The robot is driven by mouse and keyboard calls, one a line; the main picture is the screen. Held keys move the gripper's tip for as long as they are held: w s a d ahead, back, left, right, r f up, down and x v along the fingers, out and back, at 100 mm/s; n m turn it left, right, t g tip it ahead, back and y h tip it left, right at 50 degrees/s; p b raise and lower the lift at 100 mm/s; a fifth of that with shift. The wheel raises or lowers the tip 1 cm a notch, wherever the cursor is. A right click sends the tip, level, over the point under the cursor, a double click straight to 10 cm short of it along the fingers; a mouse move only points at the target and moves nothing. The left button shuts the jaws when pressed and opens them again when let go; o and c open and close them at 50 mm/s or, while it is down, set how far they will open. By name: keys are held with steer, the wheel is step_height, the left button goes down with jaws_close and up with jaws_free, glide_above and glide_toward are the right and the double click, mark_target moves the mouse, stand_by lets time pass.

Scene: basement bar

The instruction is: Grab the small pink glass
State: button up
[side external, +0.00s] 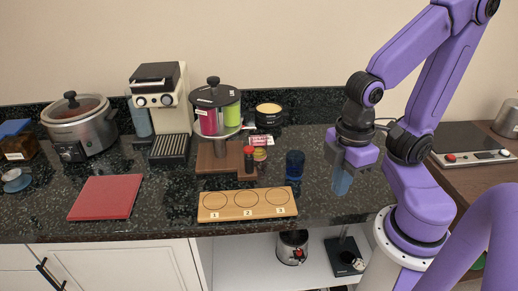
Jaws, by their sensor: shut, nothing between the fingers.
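I cannot make out a clear small pink glass in the side external view. The pink things I see are a pink container (208,122) under the dark-lidded canister and a small pink-and-white item (261,141) on the counter behind the small bottles. My gripper (341,188) points down above the right part of the counter, to the right of a dark blue glass (295,165) and apart from it. It is shut and empty.
A wooden board with three numbered circles (247,215) lies at the counter's front edge. Small bottles (249,160) stand behind it. A red board (105,197), slow cooker (80,128) and coffee machine (160,95) are to the left. Bare counter (330,207) lies below my gripper.

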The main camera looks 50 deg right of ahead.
steer(key=o, duration=1.6)
steer(key=shift+w, duration=0.1)
steer(key=w+r+m, duration=0.2)
steer(key=w+r, duration=0.2)
steer(key=w, duration=1.2)
steer(key=m, duration=0.2)
glide_above(259, 140)
steer(key=s+a, duration=0.1)
steer(key=s, duration=0.1)
step_height(259, 140, down, 9)
steer(key=shift+t+y, duration=0.3)
steer(key=shift+t, duration=0.1)
steer(key=shift+w+a+f, duration=0.1)
steer(key=shift+a+f, duration=0.05)
steer(key=shift+f, duration=0.8)
steer(key=shift+w+a+f, duration=0.1)
steer(key=shift+a+f, duration=0.05)
steer(key=shift+f, duration=0.75)
steer(key=shift+w+a+f, duration=0.1)
steer(key=shift+a+f, duration=0.05)
steer(key=shift+f, duration=0.8)
